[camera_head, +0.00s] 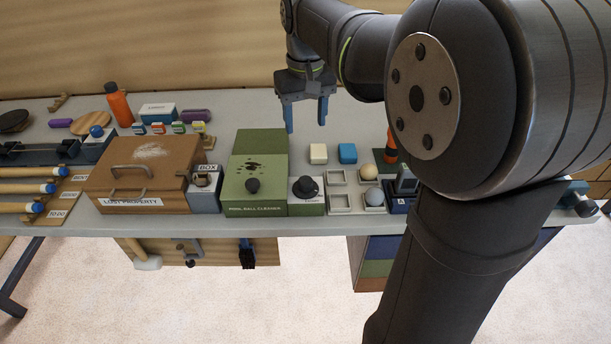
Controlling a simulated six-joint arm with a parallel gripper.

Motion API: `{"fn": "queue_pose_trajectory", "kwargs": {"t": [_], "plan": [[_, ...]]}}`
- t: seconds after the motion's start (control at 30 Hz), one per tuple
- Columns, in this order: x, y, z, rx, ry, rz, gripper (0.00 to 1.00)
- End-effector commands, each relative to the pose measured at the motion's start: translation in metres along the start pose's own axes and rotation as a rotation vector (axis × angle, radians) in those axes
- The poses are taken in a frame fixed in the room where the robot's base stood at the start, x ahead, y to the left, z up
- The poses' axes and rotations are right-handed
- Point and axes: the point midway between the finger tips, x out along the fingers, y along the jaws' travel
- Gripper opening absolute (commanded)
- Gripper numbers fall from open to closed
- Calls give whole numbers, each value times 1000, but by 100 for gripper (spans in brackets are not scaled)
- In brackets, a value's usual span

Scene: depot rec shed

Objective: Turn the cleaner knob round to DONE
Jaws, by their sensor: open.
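A brown LOST PROPERTY box (125,190) and a grey BOX unit (205,190) stand left of the cleaner. White trays (341,201) with balls, a cream block (318,153) and a blue block (347,153) lie right. An orange bottle (119,105) stands back left.

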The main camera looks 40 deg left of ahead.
Motion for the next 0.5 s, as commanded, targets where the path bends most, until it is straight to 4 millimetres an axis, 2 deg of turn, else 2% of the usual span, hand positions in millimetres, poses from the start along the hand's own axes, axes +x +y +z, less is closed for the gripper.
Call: {"fn": "queue_pose_trajectory", "kwargs": {"t": [0.17, 0.5], "plan": [[16, 0, 0, -11, -3, 0, 55], [87, 0, 1, -9, -4, -1, 55]]}}
